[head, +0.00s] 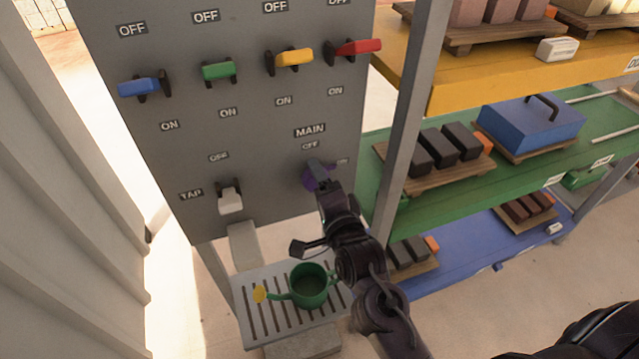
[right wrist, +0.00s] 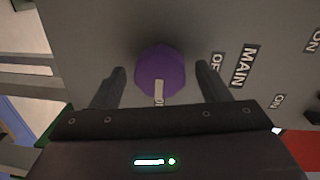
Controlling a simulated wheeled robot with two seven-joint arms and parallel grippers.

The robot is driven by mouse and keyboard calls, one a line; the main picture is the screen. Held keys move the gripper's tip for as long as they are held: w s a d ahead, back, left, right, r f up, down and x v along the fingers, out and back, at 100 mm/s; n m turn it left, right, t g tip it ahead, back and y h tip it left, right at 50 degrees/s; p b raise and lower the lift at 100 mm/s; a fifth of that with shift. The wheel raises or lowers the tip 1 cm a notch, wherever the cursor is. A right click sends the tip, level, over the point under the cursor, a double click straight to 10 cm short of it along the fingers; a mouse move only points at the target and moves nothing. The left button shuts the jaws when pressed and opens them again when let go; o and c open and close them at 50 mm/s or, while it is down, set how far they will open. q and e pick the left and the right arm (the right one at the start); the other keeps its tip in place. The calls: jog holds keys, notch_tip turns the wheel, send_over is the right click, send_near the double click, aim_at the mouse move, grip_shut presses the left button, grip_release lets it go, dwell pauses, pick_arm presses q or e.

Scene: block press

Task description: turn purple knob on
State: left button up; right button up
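The purple knob (head: 312,180) is on the grey panel below the MAIN and OFF labels, with an ON label to its right. My right gripper (head: 319,172) is in front of it and partly hides it in the head view. In the right wrist view, the purple knob (right wrist: 160,66) lies ahead between the two spread fingers of my right gripper (right wrist: 162,78), with a gap on each side. A pale strip shows at the knob's lower edge; I cannot tell whether it is a pointer or a label. My left gripper is out of view.
Blue (head: 138,87), green (head: 218,71), yellow (head: 292,58) and red (head: 356,47) levers are above, and a white tap handle (head: 230,201) is left. A green watering can (head: 310,286) stands on the grate below. A shelf post (head: 410,120) stands close on the right.

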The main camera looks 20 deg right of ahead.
jog(key=s+b, duration=0.1)
jog(key=s, duration=0.6)
jog(key=shift+s+r, duration=0.3)
jog(key=shift+s, duration=0.1)
jog(key=shift+d+f, duration=0.1)
